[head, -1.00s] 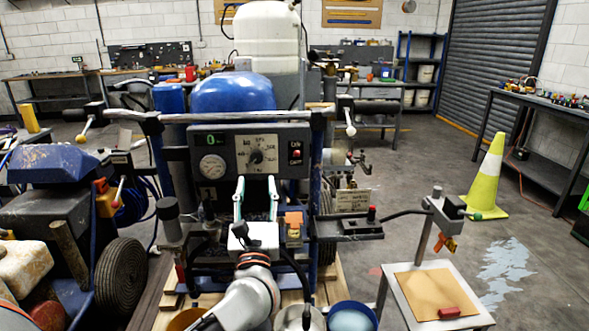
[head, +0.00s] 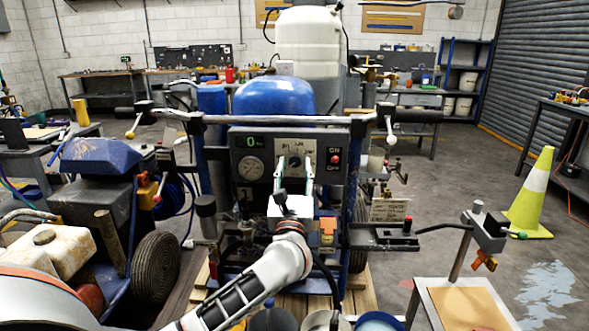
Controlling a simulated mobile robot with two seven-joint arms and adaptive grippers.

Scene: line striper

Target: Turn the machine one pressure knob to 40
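The striper machine's grey control panel (head: 339,141) faces me, with a white dial plate (head: 295,147) marked with numbers. The dark pressure knob (head: 295,162) is in the middle of the plate; its pointer setting is too small to read. A green display (head: 252,141) shows 0. A round gauge (head: 251,168) is below the display. My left gripper (head: 295,163) is open, with one finger on each side of the knob in the picture. I cannot tell whether they touch it. My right gripper is not in view.
A handlebar (head: 270,119) crosses above the panel, and a red switch (head: 335,159) is at its right. A second machine with a blue cover (head: 100,158) stands at the left. Buckets (head: 378,322) are on the floor below. A yellow cone (head: 531,195) stands at the right.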

